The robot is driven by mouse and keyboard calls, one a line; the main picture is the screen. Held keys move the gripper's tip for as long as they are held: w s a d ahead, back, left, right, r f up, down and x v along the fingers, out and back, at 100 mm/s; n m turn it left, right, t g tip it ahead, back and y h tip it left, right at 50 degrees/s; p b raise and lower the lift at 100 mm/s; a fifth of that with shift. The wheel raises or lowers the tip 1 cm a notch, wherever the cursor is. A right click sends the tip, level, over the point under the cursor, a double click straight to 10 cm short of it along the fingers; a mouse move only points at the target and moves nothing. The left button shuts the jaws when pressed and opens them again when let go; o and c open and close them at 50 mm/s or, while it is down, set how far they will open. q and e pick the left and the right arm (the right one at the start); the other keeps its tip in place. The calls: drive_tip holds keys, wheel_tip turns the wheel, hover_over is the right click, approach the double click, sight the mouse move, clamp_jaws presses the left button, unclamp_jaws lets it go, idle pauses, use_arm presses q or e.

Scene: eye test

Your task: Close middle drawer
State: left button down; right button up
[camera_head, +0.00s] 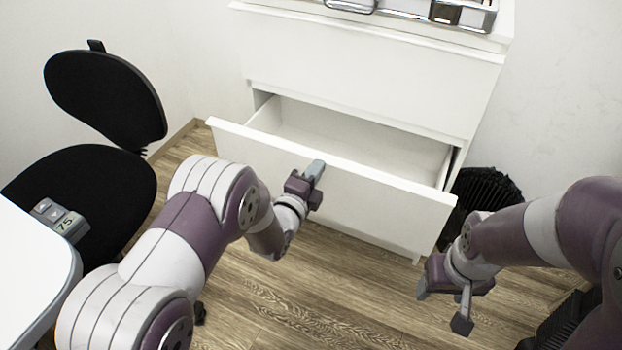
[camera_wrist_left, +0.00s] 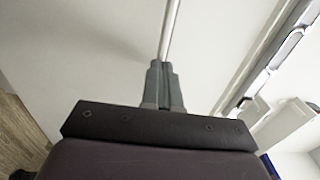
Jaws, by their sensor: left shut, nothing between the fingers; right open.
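The open drawer (camera_head: 330,185) is white and pulled out of a white chest (camera_head: 370,65), below a closed drawer front. Its inside (camera_head: 350,135) looks empty. My left gripper (camera_head: 316,168) is shut and empty, with its fingertips at the top edge of the open drawer's front, near its middle. I cannot tell whether they touch it. In the left wrist view the shut fingers (camera_wrist_left: 163,85) point at a pale surface with a narrow strip beyond the tips. My right gripper (camera_head: 443,300) is open and empty, low over the floor, right of the drawer front and apart from it.
A metal tray (camera_head: 410,10) stands on the chest top. A black ribbed object (camera_head: 487,190) stands right of the chest. Wooden floor (camera_head: 310,290) lies clear in front.

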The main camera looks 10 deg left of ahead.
use_arm(q)
drive_tip(key=b+x, duration=0.6)
drive_tip(key=x, duration=1.1)
drive_tip(key=shift+r+b, duration=0.3)
drive_tip(key=shift+b, duration=0.1)
